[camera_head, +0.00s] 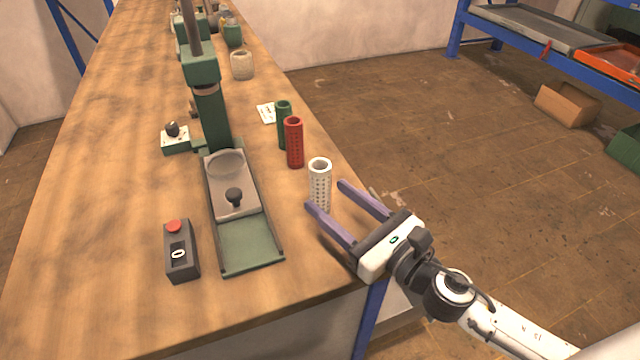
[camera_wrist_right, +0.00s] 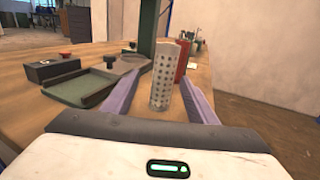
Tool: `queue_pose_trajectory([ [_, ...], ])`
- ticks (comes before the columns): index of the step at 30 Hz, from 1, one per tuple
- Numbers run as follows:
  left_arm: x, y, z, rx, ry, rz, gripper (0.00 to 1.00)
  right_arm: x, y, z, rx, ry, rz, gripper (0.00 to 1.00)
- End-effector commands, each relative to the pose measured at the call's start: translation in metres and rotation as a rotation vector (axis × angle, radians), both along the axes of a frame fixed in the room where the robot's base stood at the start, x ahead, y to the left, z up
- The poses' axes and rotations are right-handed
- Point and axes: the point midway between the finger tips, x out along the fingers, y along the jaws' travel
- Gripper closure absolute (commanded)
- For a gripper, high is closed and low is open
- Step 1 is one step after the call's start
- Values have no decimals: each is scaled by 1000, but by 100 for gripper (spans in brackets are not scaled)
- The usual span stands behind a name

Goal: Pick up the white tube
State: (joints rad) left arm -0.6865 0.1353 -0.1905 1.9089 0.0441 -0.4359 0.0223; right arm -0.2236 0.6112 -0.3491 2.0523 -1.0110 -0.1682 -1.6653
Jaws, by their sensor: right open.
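The white tube (camera_head: 320,184) stands upright near the right edge of the wooden table, with rows of small dark holes in its wall. My right gripper (camera_head: 324,194) is open, with its two purple fingers pointing at the tube from the right. In the right wrist view the white tube (camera_wrist_right: 163,84) stands between the open fingers (camera_wrist_right: 162,92), towards their far ends. I cannot tell whether a finger touches it. My left gripper is not in view.
A red tube (camera_head: 294,142) and a green tube (camera_head: 284,124) stand just behind the white one. A green press (camera_head: 212,112) with a tray (camera_head: 250,246) stands left of it. A control box with a red button (camera_head: 180,250) is at the front left.

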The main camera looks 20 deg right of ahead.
Motion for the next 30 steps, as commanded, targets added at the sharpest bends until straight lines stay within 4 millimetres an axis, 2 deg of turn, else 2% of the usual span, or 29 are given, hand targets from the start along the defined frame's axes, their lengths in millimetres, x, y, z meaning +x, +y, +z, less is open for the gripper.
queue_pose_trajectory([
  [4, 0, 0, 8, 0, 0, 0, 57, 24, 3, 2, 1, -3, -1, 47],
  [9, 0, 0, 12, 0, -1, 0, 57, 42, 10, 0, 1, -2, 0, 47],
  [17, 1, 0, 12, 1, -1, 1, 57, 45, 11, -2, 0, 0, 0, 47],
  [18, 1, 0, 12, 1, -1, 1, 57, 45, 11, -2, 0, 0, 0, 49],
  [24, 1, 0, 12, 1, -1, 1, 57, 45, 11, -1, 0, 0, 0, 83],
  [26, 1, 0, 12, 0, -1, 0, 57, 45, 11, -1, 0, 0, 0, 91],
  [30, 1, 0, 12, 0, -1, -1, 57, 45, 11, -1, 0, 0, 0, 91],
])
